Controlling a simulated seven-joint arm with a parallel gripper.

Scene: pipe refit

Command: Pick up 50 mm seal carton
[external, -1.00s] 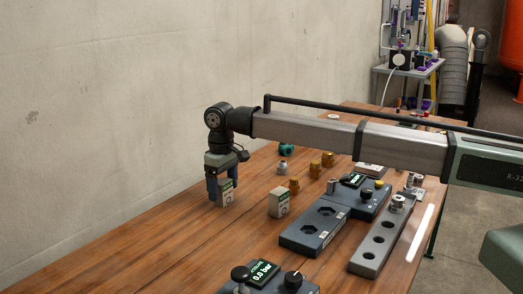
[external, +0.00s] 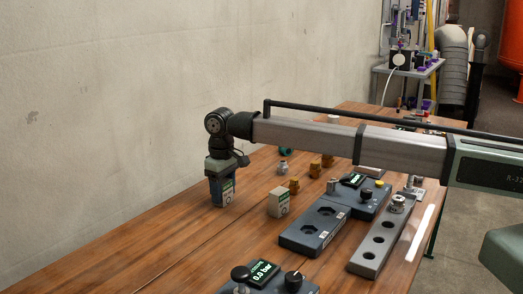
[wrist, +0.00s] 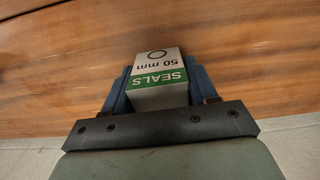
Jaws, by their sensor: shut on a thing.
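The 50 mm seal carton (wrist: 160,68) is a small white box with a green band, marked "SEALS 50 mm" with a ring symbol. In the wrist view it sits between the two blue fingers of my gripper (wrist: 158,85), which is shut on it. In the external view the carton (external: 228,194) is partly hidden by my gripper (external: 220,190), which points down at the left of the wooden table. The carton is upright and at or very near the tabletop; I cannot tell if it touches.
A second, similar carton (external: 279,203) stands to the right. A pressure unit (external: 264,271) is at the front. The table's left front (external: 130,245) is clear.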

